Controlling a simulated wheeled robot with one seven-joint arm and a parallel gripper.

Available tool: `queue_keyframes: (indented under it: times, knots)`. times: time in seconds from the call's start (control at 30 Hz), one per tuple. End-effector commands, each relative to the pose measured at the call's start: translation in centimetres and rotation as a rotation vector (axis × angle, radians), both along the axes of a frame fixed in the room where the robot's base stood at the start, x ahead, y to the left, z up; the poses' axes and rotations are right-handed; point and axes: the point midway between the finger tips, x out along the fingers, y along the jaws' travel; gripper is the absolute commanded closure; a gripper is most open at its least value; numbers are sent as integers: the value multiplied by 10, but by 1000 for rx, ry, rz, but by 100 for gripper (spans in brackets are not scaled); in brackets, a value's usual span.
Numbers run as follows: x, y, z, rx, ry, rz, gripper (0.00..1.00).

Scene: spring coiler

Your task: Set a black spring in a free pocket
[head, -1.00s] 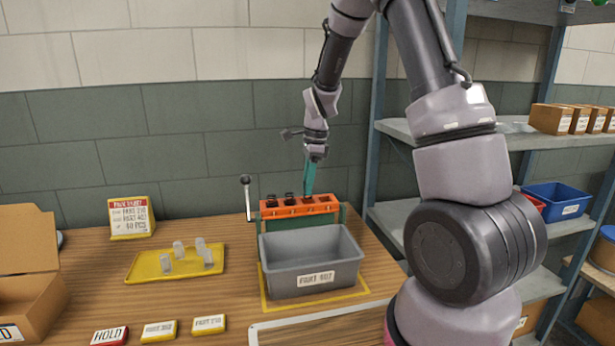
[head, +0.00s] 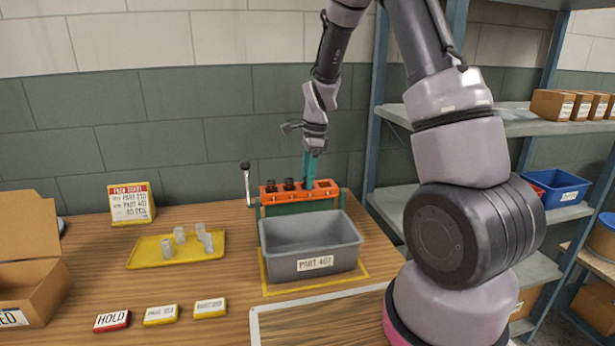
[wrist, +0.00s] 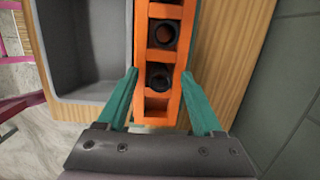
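An orange rack (head: 326,192) with a row of pockets stands behind a grey bin, and also shows in the wrist view (wrist: 143,60). Black springs sit in its two left pockets (head: 271,186) (head: 289,184). In the wrist view, one black spring (wrist: 163,35) sits in a pocket further up, and another (wrist: 160,77) lies between my fingertips. The end pocket (wrist: 156,104) nearest my gripper looks empty. My gripper (wrist: 159,74) is open, its teal fingers on either side of the rack, apart from the spring. In the head view, the fingers (head: 308,176) hide the third pocket.
The grey bin (head: 312,266) labelled PART 407 stands in front of the rack. A lever (head: 246,180) rises at its left. A yellow tray (head: 146,258) holds several clear cups. Labelled blocks lie in front, an open carton (head: 40,290) at left. Shelves (head: 400,205) stand at right.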

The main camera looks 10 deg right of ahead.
Motion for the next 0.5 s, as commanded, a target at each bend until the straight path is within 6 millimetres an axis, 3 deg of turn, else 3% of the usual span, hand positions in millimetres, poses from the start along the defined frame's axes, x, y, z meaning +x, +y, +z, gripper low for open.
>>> queue_keyframes:
  times: [0.27, 0.5]
  knots:
    - [1, -1, 10, 1, -3, 0, 32]
    - [1, -8, 56, 1, -5, -1, 32]
